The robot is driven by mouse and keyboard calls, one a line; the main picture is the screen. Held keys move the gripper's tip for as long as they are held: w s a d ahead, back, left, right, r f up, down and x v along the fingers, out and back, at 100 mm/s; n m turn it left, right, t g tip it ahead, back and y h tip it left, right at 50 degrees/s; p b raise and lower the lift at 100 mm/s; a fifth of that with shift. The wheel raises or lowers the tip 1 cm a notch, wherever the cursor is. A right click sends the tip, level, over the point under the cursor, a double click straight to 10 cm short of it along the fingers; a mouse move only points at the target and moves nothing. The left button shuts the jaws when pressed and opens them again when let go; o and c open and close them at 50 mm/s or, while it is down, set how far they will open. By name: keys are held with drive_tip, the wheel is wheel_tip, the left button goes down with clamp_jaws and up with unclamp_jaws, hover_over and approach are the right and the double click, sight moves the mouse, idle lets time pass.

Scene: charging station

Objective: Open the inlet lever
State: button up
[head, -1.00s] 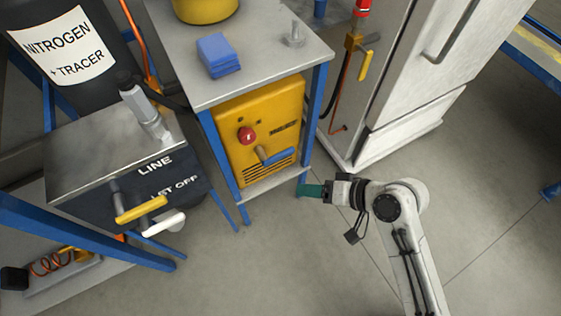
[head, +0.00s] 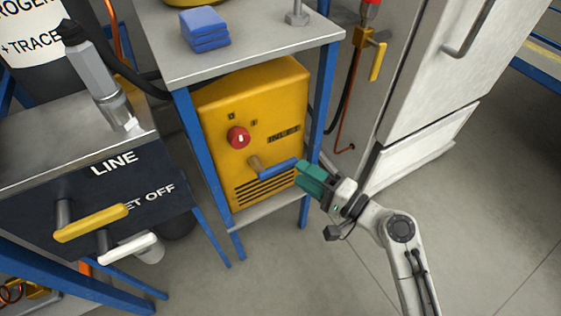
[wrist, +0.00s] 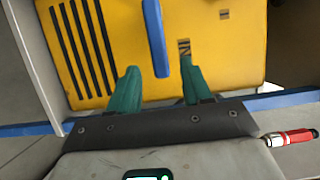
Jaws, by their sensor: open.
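The inlet lever is a blue handle on a tan stub (head: 278,168), on the front of the yellow machine (head: 225,100) below the "INLET" label. It points right and slightly up in the head view. My gripper (head: 306,174) has green fingers and is at the right end of the lever. In the wrist view the open fingers (wrist: 158,75) stand on either side of the lever's end, and the blue handle (wrist: 154,35) runs between them with a gap on each side. The fingers are not closed on it.
A red knob (head: 239,137) sits above the lever. Blue legs of the steel table (head: 245,50) flank the machine, the right one close to my gripper. A panel at left has a yellow lever (head: 92,222) and a white lever (head: 128,248). The floor at right is clear.

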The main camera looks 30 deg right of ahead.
sight(290, 166)
drive_tip(key=b+x, duration=0.1)
drive_tip(key=x, duration=0.6)
drive_tip(key=shift+w+a, duration=0.15)
drive_tip(key=shift+w, duration=0.1)
clamp_jaws()
idle(0.3)
